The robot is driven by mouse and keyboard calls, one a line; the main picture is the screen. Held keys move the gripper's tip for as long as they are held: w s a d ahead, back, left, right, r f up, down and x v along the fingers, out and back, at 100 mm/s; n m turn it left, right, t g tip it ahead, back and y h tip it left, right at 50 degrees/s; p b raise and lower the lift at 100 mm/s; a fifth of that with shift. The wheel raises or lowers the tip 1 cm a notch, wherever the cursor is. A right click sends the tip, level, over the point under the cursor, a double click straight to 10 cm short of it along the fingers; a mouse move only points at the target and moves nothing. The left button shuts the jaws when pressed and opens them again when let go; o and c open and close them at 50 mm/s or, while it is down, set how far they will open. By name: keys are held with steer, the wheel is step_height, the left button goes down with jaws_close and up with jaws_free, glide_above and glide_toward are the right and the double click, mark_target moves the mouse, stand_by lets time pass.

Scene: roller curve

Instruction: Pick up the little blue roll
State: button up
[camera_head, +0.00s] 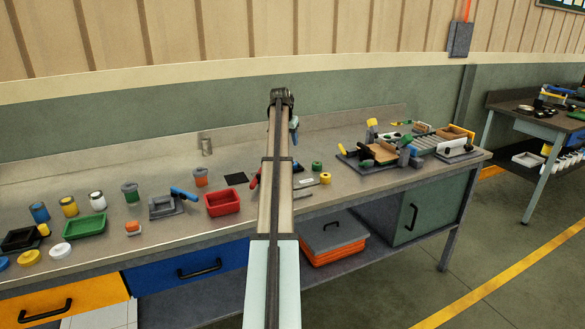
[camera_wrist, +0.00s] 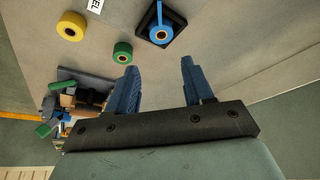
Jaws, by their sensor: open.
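The little blue roll (camera_wrist: 160,33) shows in the wrist view at the top, a blue ring with an orange-brown centre and a blue strip running up from it. It is on a small dark square base (camera_wrist: 150,20). In the head view I cannot make it out; my arm covers part of that area. My gripper (camera_wrist: 158,66) is open and empty, its two blue fingers apart. The roll appears beyond the fingertips, not between them. In the head view the gripper (camera_head: 294,124) is mostly hidden behind the end of my arm, over the bench.
A green roll (camera_wrist: 122,52) and a yellow roll (camera_wrist: 71,26) lie nearby; in the head view they are right of my arm. A cluttered fixture (camera_head: 378,152) stands further right. A red tray (camera_head: 222,203) and several pots are left. Bare bench lies around the rolls.

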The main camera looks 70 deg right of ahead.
steer(key=x, duration=1.3)
steer(key=shift+w+d+f, duration=0.15)
steer(key=shift+d+f, duration=0.05)
steer(key=shift+d, duration=0.1)
steer(key=c, duration=0.7)
